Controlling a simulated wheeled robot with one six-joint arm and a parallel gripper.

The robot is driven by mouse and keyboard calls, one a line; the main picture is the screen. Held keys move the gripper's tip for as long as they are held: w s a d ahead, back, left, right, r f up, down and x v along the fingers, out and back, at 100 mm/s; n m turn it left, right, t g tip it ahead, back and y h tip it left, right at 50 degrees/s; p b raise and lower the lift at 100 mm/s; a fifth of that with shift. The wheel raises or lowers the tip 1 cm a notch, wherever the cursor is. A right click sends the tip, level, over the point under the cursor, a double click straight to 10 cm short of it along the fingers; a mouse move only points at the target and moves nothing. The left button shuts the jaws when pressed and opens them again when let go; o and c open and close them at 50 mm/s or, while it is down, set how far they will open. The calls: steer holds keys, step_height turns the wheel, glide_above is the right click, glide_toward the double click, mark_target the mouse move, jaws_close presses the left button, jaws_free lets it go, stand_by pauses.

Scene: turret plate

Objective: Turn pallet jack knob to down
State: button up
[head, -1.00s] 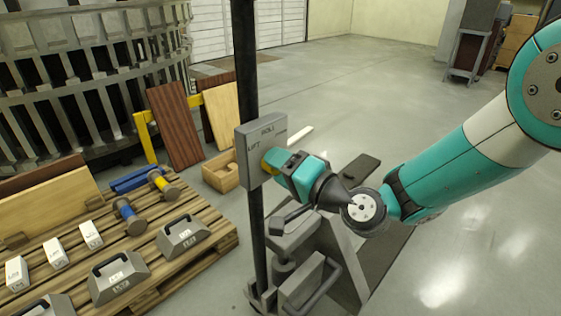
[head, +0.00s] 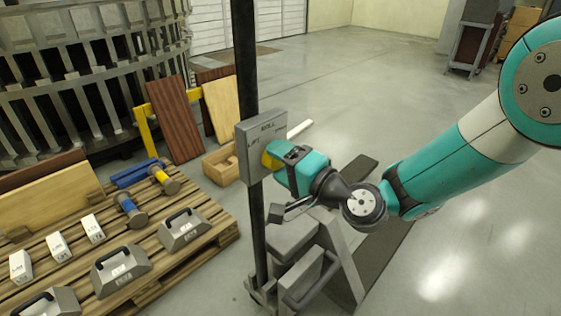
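The grey control box (head: 250,134) is fixed to a dark upright post of the pallet jack.
The dark post (head: 246,60) rises from the pallet jack's grey frame (head: 312,270) below my wrist. A wooden pallet (head: 190,250) with weights and small blocks stands at left. An open wooden box (head: 222,166) and boards are behind.

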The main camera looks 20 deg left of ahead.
steer(key=shift+o, duration=0.8)
steer(key=b+v, duration=1)
steer(key=v, duration=0.7)
steer(key=shift+d, duration=0.25)
